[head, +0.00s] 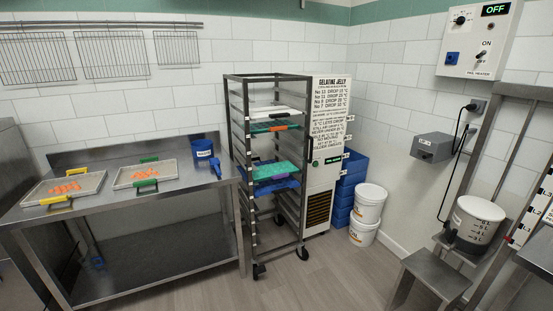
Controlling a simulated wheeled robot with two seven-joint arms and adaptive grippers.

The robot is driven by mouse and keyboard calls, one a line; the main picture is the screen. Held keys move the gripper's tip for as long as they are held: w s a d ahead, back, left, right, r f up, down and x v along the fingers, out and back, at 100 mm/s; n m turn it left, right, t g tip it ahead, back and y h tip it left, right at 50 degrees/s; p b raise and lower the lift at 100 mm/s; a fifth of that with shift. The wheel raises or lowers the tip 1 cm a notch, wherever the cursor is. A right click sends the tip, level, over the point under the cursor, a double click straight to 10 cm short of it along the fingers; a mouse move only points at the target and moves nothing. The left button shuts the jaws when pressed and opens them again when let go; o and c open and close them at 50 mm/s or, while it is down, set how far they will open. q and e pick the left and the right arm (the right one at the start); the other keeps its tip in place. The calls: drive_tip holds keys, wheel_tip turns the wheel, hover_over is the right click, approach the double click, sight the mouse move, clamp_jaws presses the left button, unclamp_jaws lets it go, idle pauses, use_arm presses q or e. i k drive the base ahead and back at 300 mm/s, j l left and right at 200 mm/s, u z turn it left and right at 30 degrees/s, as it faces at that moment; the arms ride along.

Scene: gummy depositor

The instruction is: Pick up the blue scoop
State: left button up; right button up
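A blue container (203,149) with a white label stands at the back right of the steel table (130,208). A smaller blue piece (215,168), which looks like a scoop or its handle, shows just in front of it by the table's right end. I cannot tell whether the two touch. Another small blue object (98,263) shows low under the table, too small to make out. Neither of my grippers is in view.
Two trays with orange pieces, a left one (64,202) and a right one (170,180), lie on the table. A wheeled rack (236,170) stands right of it. White buckets (368,203) and blue crates (346,190) stand beyond. The middle floor (310,285) is clear.

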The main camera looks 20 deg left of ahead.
sight(216, 167)
drive_tip(key=i+l+u, duration=0.1)
drive_tip(key=i+u, duration=0.15)
drive_tip(key=i, duration=0.3)
drive_tip(key=i+l+u, duration=0.25)
drive_tip(key=i, duration=0.3)
drive_tip(key=i+l+u, duration=0.15)
drive_tip(key=i+u, duration=0.3)
drive_tip(key=i+l+u, duration=0.3)
drive_tip(key=u, duration=0.2)
drive_tip(key=i+l+u, duration=0.4)
drive_tip(key=l, duration=0.15)
drive_tip(key=i+l+u, duration=0.2)
drive_tip(key=l+u, duration=0.15)
drive_tip(key=l, duration=0.25)
